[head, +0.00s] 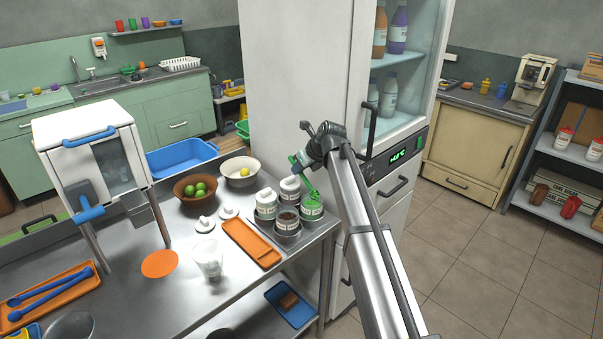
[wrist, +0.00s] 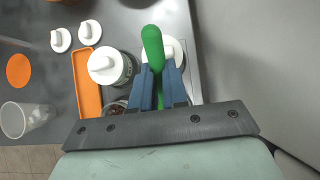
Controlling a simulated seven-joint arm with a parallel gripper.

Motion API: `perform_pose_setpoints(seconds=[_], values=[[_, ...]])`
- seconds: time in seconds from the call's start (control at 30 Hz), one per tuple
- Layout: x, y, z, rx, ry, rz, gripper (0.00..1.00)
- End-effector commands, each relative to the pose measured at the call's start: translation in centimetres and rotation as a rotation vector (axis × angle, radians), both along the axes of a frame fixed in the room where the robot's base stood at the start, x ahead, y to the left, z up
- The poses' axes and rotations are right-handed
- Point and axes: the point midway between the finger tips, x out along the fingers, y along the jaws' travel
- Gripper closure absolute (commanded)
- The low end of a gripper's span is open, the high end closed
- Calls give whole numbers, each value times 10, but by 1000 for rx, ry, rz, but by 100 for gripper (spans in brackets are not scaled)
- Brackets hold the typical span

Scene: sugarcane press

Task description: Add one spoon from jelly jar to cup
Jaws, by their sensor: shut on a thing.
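My gripper (head: 304,161) is shut on a green spoon, above the group of jars. The green spoon (wrist: 152,45) shows between the blue fingers (wrist: 160,88) in the wrist view. In the head view the spoon (head: 309,187) slants down to the open jar with green contents (head: 312,208), likely the jelly jar. I cannot tell whether its tip is inside. This jar is hidden behind the gripper in the wrist view. The clear cup (head: 208,260) stands upright on the metal table, left of the jars; it also shows in the wrist view (wrist: 26,119).
An open jar with dark contents (head: 287,222) and two white-lidded jars (head: 266,204) stand close by. An orange tray (head: 250,243) lies between jars and cup. Two loose white lids (head: 205,224) lie behind the cup. The fridge (head: 297,100) stands close behind the jars.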

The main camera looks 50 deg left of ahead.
Motion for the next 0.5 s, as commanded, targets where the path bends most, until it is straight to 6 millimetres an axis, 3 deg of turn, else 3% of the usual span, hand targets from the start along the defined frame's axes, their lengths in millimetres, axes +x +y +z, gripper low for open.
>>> perform_pose_setpoints(seconds=[0.17, 0.5], values=[[1, 8, 14, -53, -2, -1, 100], [2, 33, 22, -344, -2, 1, 100]])
